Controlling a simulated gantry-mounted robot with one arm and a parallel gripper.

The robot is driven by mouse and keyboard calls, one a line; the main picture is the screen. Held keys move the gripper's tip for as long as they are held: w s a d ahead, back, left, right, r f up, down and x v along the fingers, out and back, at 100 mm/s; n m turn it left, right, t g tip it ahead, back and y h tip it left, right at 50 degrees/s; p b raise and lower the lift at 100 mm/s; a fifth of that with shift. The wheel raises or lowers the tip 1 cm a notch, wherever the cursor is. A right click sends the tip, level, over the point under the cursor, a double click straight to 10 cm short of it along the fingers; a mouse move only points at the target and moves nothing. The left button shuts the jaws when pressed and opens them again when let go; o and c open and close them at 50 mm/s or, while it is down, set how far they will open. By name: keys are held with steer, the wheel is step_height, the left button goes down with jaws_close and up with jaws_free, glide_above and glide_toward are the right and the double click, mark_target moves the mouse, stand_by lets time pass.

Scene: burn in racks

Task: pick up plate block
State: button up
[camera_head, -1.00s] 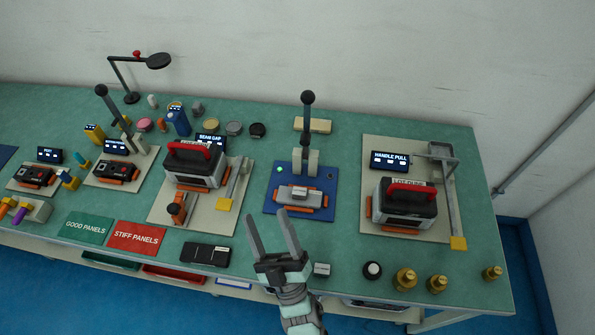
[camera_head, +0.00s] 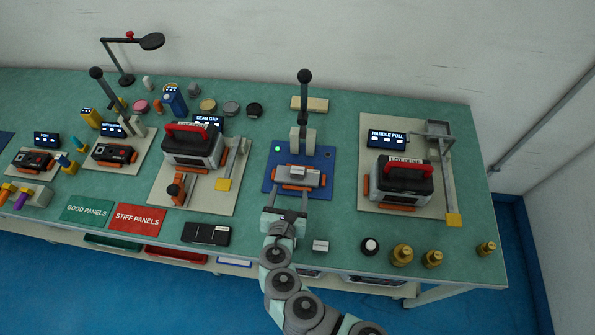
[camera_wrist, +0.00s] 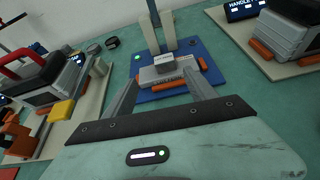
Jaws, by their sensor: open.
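A small grey block with a light label (camera_head: 297,171) sits on a grey plate (camera_head: 287,180) on the blue fixture board (camera_head: 325,160), between orange strips. I cannot tell for certain that it is the plate block. In the wrist view the labelled block (camera_wrist: 164,65) lies ahead, between and beyond the fingertips. My gripper (camera_head: 287,193) is open and empty at the front edge of the blue board, with one finger to each side. Another small grey block (camera_head: 320,246) lies on the table, to the right of my gripper.
A black lever (camera_head: 304,90) stands behind the plate on the blue board. A black-and-grey case (camera_head: 403,182) is on the right board; a red-handled case (camera_head: 193,147) is on the left. Brass weights (camera_head: 402,254) stand at the front right.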

mark_target(297, 174)
steer(key=shift+d+r+h, duration=0.15)
steer(key=shift+d+h, duration=0.05)
steer(key=shift+h, duration=0.1)
steer(key=shift+w+d, duration=0.1)
steer(key=shift+w, duration=0.25)
steer(key=b+x, duration=0.1)
steer(key=x, duration=0.8)
steer(key=shift+s+d+f+b, duration=0.1)
steer(key=shift+f+b, duration=0.2)
steer(key=shift+w+f, duration=0.15)
steer(key=shift+w, duration=0.35)
jaws_close()
